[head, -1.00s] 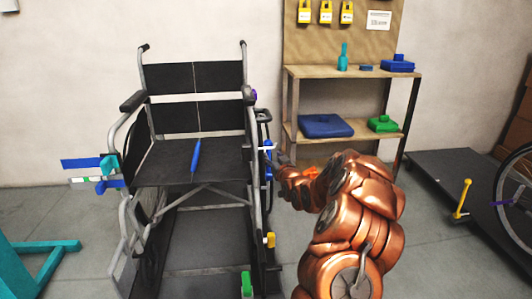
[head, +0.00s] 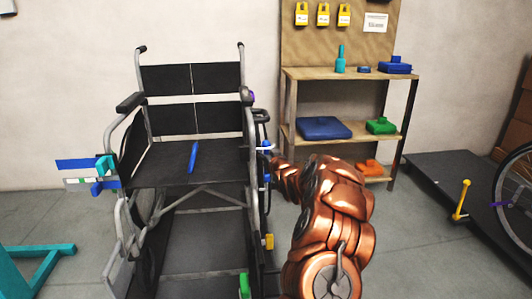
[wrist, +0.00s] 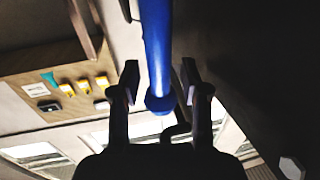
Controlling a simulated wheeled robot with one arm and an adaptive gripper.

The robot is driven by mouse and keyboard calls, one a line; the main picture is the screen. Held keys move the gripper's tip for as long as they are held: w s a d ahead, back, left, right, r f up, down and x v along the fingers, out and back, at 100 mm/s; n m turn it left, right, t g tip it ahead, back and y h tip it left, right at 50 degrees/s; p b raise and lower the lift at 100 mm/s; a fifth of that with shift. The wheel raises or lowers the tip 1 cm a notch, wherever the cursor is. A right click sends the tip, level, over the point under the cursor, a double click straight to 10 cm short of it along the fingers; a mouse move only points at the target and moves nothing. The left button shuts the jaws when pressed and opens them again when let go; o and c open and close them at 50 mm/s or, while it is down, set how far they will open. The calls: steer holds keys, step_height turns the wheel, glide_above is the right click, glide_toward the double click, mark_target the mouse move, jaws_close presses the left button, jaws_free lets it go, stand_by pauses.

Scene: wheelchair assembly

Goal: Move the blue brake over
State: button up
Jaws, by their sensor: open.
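The wheelchair (head: 195,118) stands left of centre. The blue brake shows in the wrist view as a blue lever (wrist: 156,40) with a rounded end. The lever lies between the two fingers of my gripper (wrist: 160,80), which are open with a gap visible on each side. I cannot tell whether either finger touches it. In the head view a small strip of blue (head: 266,174) shows at the chair's right side, where my arm ends; the fingers are hard to make out there.
A blue pen-like tool (head: 193,157) lies on the seat. A shelf (head: 290,74) with coloured items stands behind at the right. A dark platform (head: 432,184) with a yellow lever (head: 461,200) is at the right. A teal stand (head: 40,262) is at lower left.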

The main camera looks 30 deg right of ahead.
steer(key=shift+c, duration=0.3)
jaws_close()
steer(key=shift+r, duration=0.15)
